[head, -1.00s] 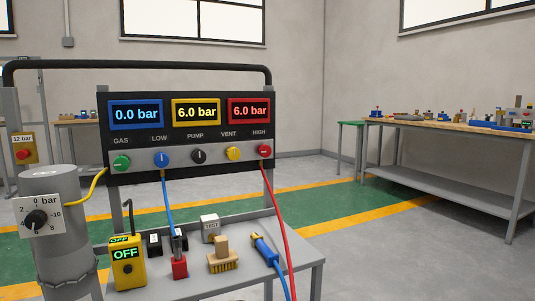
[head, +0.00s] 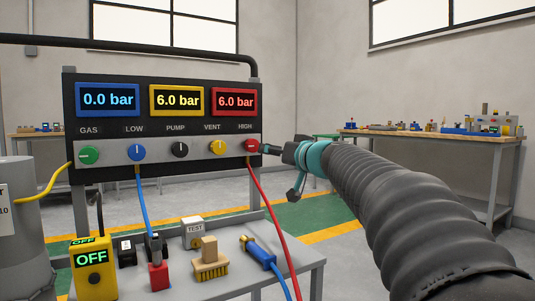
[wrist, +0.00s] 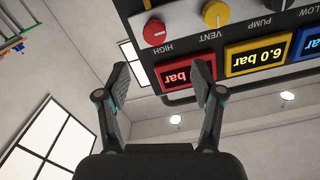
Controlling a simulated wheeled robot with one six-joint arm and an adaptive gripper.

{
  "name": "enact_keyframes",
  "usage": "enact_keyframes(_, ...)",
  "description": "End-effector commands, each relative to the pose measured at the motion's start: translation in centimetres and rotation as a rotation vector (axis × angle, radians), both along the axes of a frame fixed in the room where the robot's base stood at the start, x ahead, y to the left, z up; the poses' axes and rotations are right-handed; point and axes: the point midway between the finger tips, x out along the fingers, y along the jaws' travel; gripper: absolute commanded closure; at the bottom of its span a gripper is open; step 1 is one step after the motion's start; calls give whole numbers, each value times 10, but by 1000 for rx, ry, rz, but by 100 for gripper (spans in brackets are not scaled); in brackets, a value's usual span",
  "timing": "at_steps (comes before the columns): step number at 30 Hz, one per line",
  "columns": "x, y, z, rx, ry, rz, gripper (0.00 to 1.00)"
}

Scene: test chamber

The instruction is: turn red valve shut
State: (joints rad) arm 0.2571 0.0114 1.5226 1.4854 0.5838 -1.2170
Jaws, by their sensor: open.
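The red valve (head: 252,146) is the round knob under HIGH, at the right end of the panel's knob row. It also shows in the wrist view (wrist: 154,32), upside down, with a short pale mark lying roughly sideways. My gripper (head: 270,149) reaches in from the right, with its tip close beside the red knob in the head view. In the wrist view my gripper (wrist: 160,80) has its two fingers spread wide with nothing between them. The red knob appears beyond the fingertips, roughly in line with the gap. The red display (head: 235,101) reads 6.0 bar.
The yellow VENT knob (head: 218,147) sits left of the red one. A red hose (head: 268,215) hangs below it. The bench (head: 222,283) in front holds a brush (head: 209,262), a yellow OFF meter (head: 92,268) and other tools. A black rail (head: 150,45) runs above the panel.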

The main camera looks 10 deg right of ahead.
Motion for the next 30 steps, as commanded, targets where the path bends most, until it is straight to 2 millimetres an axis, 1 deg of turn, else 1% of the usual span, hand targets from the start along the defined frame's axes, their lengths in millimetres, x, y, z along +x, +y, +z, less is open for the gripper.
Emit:
enact_keyframes(3, 8, -3, 4, 3, -17, -6, 33)
enact_keyframes(7, 20, 1, 5, 5, -17, -7, 33)
enact_keyframes(21, 100, 25, 6, 4, -15, -9, 33)
enact_keyframes(27, 124, 33, 5, 4, -15, -9, 33)
enact_keyframes(30, 131, 35, 5, 4, -16, -9, 33)
